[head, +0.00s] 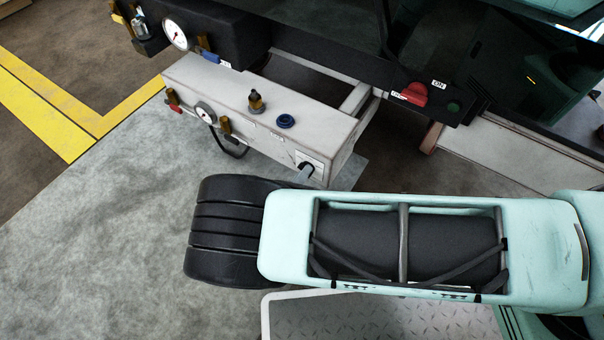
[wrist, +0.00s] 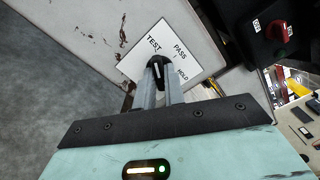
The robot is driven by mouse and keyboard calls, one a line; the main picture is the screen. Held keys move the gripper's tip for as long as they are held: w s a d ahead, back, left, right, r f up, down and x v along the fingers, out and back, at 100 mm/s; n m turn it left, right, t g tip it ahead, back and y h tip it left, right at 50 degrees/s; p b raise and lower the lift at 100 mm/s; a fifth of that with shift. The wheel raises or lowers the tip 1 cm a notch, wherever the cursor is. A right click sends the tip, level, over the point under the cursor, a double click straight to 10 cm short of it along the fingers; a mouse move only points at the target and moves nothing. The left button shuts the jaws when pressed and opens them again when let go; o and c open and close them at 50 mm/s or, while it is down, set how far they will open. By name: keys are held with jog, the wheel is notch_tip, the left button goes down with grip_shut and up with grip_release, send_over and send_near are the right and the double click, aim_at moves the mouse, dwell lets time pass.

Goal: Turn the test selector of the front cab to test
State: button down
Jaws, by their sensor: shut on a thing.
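The test selector (wrist: 157,64) is a dark knob with a pale pointer mark, on a white plate (wrist: 183,75) lettered TEST, PASS and HOLD. In the wrist view TEST is at the plate's upper left, PASS at the upper right and HOLD at the right. My gripper (wrist: 161,78) is shut on the knob, one grey finger on each side. The fingers partly hide the knob; the pale mark runs roughly up the picture, and I cannot tell exactly which label it meets. In the head view my gripper (head: 306,171) reaches the plate at the box's near right end.
The pale box (head: 260,85) carries a gauge (head: 205,113), a brass fitting (head: 256,103) and a blue ring (head: 286,121). Grey floor lies open at left.

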jog(key=shift+f, duration=0.1)
jog(key=c, duration=1.5)
grip_release()
jog(key=shift+s+a, duration=0.1)
jog(key=p+v, duration=0.2)
jog(key=v, duration=1.5)
jog(key=shift+s+a, duration=0.1)
